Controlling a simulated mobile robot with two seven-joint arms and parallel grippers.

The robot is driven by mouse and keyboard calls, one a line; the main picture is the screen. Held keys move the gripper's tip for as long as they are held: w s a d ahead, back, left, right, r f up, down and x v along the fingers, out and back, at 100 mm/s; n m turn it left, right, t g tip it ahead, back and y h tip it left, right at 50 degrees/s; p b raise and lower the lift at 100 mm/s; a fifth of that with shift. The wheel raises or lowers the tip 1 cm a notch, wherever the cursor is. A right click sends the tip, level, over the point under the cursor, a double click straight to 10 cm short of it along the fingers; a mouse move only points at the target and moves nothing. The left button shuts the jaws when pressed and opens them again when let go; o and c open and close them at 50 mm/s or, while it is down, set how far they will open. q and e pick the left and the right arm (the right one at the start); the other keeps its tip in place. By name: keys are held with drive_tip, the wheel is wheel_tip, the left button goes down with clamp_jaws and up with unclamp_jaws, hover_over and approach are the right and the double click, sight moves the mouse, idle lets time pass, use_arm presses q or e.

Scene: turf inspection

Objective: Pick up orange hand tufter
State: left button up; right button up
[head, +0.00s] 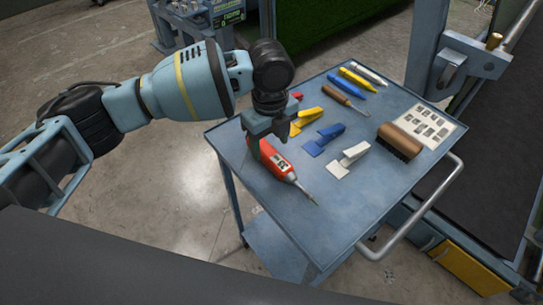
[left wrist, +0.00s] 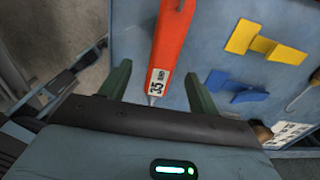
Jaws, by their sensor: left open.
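The orange hand tufter (head: 276,163), red-orange with a white label and a thin pointed tip, lies on the near left part of the blue cart top. My left gripper (head: 268,138) is over its rear end, and hides part of it. In the left wrist view the tufter (left wrist: 172,42) reaches between the two open fingers of my left gripper (left wrist: 157,88), with its label showing "35". Clear gaps show on both sides, and no grip is visible. My right gripper is in neither view.
The cart top (head: 330,215) also holds yellow (head: 308,117), blue (head: 323,138) and white (head: 349,159) tools, a brown-handled brush (head: 399,141), a printed sheet (head: 425,122), a screwdriver (head: 345,95) and markers. A red item shows partly behind my gripper. The near corner is clear.

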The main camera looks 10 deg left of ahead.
sight(271, 153)
use_arm(q)
drive_tip(key=shift+w+f, duration=0.2)
drive_tip(key=shift+f, duration=2.35)
drive_tip(key=shift+r, duration=0.1)
clamp_jaws()
